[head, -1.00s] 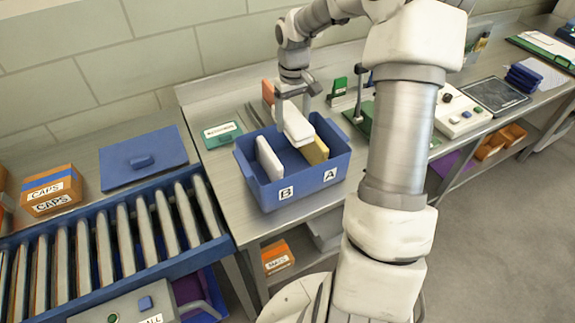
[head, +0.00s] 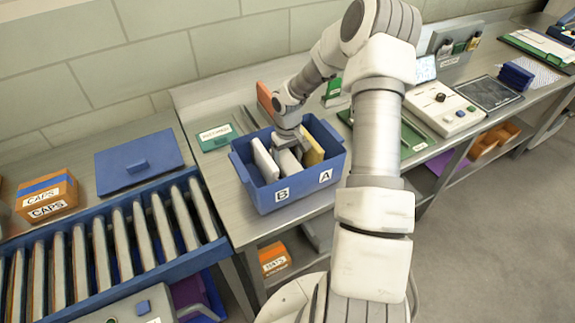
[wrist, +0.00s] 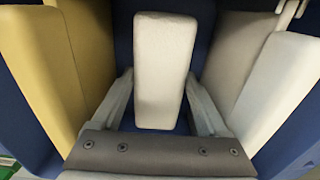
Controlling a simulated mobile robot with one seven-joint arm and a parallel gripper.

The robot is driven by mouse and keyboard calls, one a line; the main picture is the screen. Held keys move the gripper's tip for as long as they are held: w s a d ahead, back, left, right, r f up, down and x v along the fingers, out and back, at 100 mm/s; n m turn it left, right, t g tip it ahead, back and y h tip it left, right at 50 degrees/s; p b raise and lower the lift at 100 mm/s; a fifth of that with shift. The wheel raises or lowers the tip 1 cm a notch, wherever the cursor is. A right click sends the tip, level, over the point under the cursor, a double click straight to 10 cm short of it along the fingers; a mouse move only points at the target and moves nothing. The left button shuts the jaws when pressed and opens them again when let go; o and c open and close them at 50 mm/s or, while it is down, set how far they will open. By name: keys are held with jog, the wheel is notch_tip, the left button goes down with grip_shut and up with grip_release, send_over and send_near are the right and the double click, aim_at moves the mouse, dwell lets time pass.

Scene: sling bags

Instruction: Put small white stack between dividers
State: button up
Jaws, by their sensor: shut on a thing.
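The small white stack (head: 287,164) is inside the blue bin (head: 307,195), upright between a white slab (head: 264,158) on the left and a yellow slab (head: 314,148) on the right. My gripper (head: 288,143) reaches down into the bin and is shut on the stack. In the wrist view, the stack (wrist: 165,65) stands between my gripper's two fingers (wrist: 159,100). There, the yellow slab (wrist: 35,75) is on the left and the white slab (wrist: 285,95) on the right, with visible room on both sides. The stack's lower end is hidden in the head view.
The bin front carries labels B and A. A green labelled case (head: 216,136) lies left of the bin, and an orange upright piece (head: 266,98) stands behind. A roller conveyor (head: 120,250) is at the left. A control box (head: 445,108) sits right of my arm.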

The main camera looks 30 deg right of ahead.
aim_at(288, 161)
jog(key=shift+f, duration=0.95)
jog(key=shift+f, duration=0.1)
jog(key=o, duration=1.3)
jog(key=shift+o, duration=0.2)
notch_tip(288, 161, up, 12)
jog(key=shift+r, duration=0.1)
